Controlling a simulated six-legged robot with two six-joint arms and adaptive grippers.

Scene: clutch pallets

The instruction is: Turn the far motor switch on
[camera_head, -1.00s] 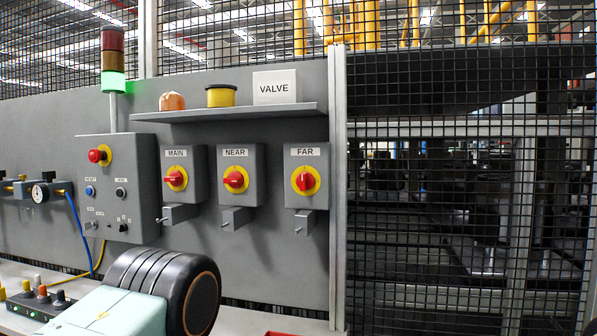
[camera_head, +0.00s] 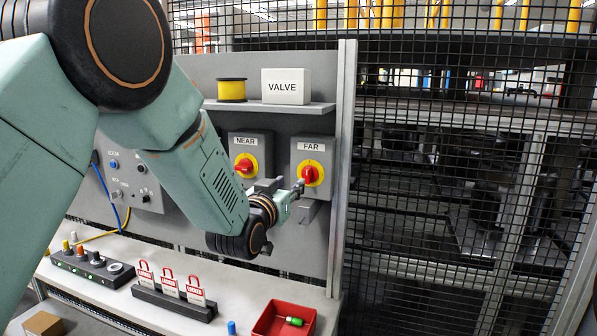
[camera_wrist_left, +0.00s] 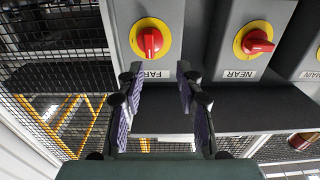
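The far motor switch (camera_head: 312,160) is a grey box labelled FAR with a red knob (camera_head: 308,175) on a yellow disc. It also shows upside down in the wrist view (camera_wrist_left: 151,40), where the knob stands upright. My left gripper (camera_head: 299,187) is just below and left of the knob in the head view. In the wrist view my left gripper (camera_wrist_left: 157,75) has its two fingers apart with nothing between them. The knob lies beyond the fingertips, a little left of the middle of the gap. I cannot tell whether a finger touches the box. My right gripper is not in view.
The NEAR switch (camera_head: 245,160) is left of the far one, its knob lying across in the wrist view. A shelf (camera_head: 270,105) with a VALVE sign is above. A bench holds red padlock tags (camera_head: 170,286) and a red bin (camera_head: 265,318). Mesh fencing is on the right.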

